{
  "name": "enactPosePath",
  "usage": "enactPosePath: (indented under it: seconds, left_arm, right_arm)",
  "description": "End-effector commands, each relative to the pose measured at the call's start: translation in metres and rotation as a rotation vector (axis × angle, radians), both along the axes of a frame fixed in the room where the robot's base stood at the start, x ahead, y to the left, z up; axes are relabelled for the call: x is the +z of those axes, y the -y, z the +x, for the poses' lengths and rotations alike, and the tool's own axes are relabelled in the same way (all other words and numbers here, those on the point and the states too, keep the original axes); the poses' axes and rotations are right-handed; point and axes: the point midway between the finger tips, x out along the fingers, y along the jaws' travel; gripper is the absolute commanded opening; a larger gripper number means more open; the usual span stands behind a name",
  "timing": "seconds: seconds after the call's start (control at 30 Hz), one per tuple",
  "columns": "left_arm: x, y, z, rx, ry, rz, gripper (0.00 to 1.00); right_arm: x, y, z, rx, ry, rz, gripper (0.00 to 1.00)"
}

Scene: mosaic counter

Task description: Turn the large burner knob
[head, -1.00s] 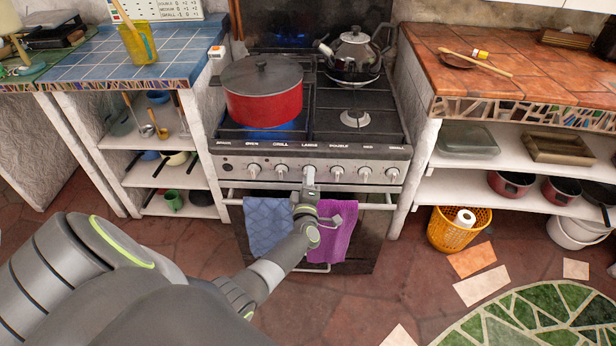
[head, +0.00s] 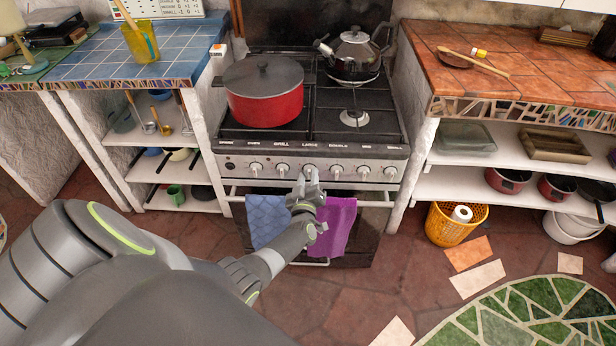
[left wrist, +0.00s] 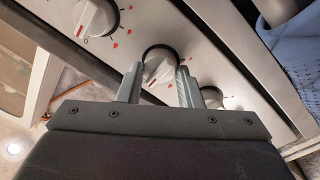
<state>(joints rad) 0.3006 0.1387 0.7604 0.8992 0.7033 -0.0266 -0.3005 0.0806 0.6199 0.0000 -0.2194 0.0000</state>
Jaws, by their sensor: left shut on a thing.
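The large burner knob (left wrist: 160,72) is pale, with a red mark and a dark ring behind it. It is on the stove's front panel under the "LARGE" label (head: 310,144). In the left wrist view it sits between the two fingers of my left gripper (left wrist: 158,84), which is shut on it. In the head view my left gripper (head: 308,179) reaches the panel from below and mostly hides this knob. A red pot (head: 264,95) with a dark lid stands on the left front of the stove, with no flame visible under it. My right gripper is out of view.
Neighbouring knobs (head: 336,172) flank the held one closely. Blue (head: 266,218) and purple (head: 338,225) towels hang on the oven rail below. A kettle (head: 355,55) stands at the back right of the stove. Counters border both sides, and the floor in front is open.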

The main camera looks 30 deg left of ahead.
Motion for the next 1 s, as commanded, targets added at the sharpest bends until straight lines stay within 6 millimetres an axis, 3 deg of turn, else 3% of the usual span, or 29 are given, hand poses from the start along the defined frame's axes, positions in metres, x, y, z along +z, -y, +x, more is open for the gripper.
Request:
enactPosePath:
  seconds: [0.53,0.57,0.7,1.0]
  left_arm:
    - [-0.0002,0.0005,0.0003,-0.001,-0.015,0.024,0.10]
    - [-0.0002,0.0005,0.0003,-0.001,-0.015,0.024,0.35]
    - [-0.0002,0.0004,0.0002,-0.001,-0.015,0.023,0.53]
    - [-0.0002,0.0006,-0.0008,0.000,-0.015,0.022,0.54]
  right_arm:
    - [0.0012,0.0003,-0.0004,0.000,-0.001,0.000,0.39]
    - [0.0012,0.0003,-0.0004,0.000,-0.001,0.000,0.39]
    - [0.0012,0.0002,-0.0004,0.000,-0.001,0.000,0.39]
    - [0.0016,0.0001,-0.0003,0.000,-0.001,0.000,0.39]
